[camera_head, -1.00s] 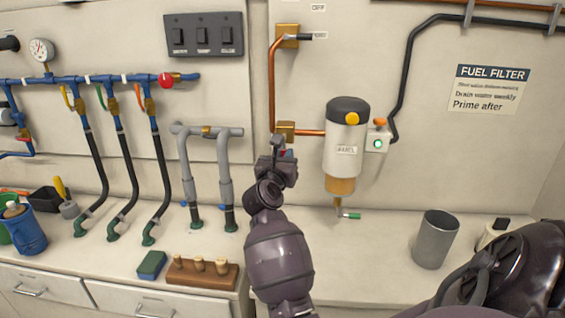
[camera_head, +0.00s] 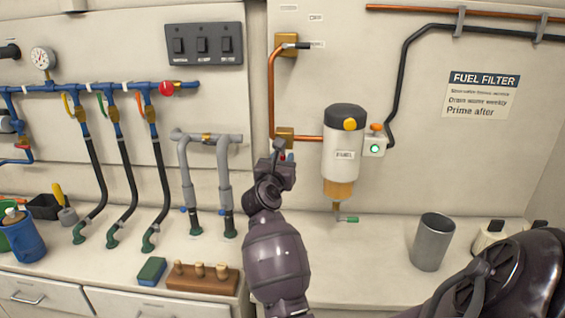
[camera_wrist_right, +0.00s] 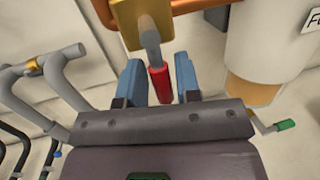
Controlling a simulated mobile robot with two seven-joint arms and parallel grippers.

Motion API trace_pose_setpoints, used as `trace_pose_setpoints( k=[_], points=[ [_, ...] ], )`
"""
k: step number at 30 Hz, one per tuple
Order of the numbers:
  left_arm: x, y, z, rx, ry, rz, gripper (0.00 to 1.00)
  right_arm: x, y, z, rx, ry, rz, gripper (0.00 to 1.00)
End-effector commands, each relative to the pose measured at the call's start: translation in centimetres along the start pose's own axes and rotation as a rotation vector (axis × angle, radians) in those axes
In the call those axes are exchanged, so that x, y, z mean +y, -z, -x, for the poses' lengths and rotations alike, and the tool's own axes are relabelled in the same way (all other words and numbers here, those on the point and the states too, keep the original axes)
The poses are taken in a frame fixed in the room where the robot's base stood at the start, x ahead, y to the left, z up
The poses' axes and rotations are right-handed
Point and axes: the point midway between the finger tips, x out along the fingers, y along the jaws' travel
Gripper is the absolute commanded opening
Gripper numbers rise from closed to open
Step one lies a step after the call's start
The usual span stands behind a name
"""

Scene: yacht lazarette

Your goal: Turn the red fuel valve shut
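The red fuel valve is a grey lever with a red grip (camera_wrist_right: 160,85) on a brass block (camera_wrist_right: 140,22), hanging down in the right wrist view. In the head view its brass block (camera_head: 285,134) sits on the copper pipe, and the lever is mostly hidden behind my right gripper (camera_head: 282,150). My right gripper's two blue fingers (camera_wrist_right: 159,78) are open, one on each side of the red grip. A gap shows on both sides, so they do not appear to press on it. My left gripper is not in view.
The fuel filter (camera_head: 344,150) hangs close to the right of the valve, with a green-tipped drain lever (camera_wrist_right: 285,125) below. Grey pipes (camera_head: 223,175) stand to the left. A second brass valve block (camera_head: 286,43) sits above. A metal cup (camera_head: 432,243) stands on the counter.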

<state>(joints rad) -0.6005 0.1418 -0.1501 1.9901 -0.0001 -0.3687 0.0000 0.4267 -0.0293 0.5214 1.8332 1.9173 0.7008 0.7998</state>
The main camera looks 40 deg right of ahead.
Motion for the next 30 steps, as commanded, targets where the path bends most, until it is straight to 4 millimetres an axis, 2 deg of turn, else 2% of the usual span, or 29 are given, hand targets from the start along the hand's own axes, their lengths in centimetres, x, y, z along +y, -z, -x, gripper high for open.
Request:
trace_pose_setpoints(
  k=[1,2,10,14,20,30],
  points=[
    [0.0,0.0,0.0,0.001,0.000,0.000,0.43,0.0,0.1,0.0,0.002,0.000,0.001,0.39],
    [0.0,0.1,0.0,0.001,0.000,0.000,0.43,0.0,0.1,0.0,0.002,0.000,0.002,0.43],
    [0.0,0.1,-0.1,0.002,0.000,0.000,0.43,0.0,0.3,0.0,0.005,0.001,0.004,0.43],
    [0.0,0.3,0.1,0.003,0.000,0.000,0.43,0.0,-0.5,-0.1,0.004,0.001,0.002,0.43],
    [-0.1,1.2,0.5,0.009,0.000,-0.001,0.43,0.0,-3.6,-0.5,0.002,0.002,0.000,0.43],
    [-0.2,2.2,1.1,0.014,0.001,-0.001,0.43,0.2,-10.4,-1.4,0.001,0.002,0.000,0.43]
  ],
)
